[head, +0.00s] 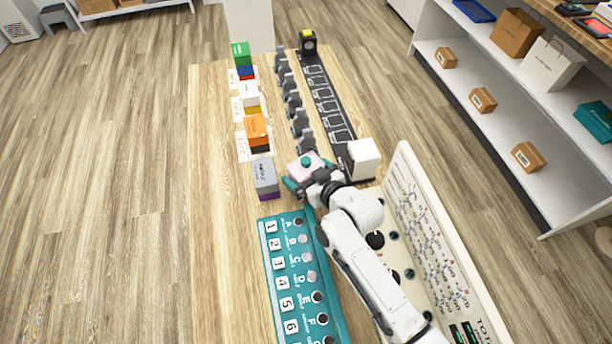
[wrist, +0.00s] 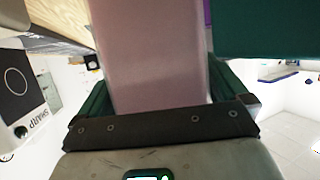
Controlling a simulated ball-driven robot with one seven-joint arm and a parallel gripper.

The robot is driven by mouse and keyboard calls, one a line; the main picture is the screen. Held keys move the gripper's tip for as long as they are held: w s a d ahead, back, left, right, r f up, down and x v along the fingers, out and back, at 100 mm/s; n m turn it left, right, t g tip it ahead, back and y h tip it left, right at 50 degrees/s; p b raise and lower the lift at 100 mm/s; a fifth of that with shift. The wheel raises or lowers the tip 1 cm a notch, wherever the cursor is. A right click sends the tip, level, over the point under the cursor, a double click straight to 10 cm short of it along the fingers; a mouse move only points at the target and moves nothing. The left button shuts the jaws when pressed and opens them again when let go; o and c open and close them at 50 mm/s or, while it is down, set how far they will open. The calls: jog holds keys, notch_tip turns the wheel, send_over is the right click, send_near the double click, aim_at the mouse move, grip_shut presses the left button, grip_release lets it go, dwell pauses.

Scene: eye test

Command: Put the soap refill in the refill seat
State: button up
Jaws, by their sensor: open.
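A pale pink block with a round teal cap (head: 305,163), which looks like the soap refill, is near the middle of the table in the head view. My gripper (head: 309,177) is open, with its teal fingers on either side of this pink block. In the wrist view the pink block (wrist: 155,55) fills the middle, between the green fingers. I cannot tell whether the fingers touch it. My wrist hides part of its near side. I cannot make out for sure which thing is the refill seat.
A white box (head: 362,159) stands close on the right. A grey and purple box (head: 265,177) stands on the left. A teal numbered panel (head: 272,300) and a cream tray (head: 404,160) are nearer. Grey holders (head: 293,102) and a black marked strip (head: 325,100) run behind.

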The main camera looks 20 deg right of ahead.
jog(key=c, duration=0.8)
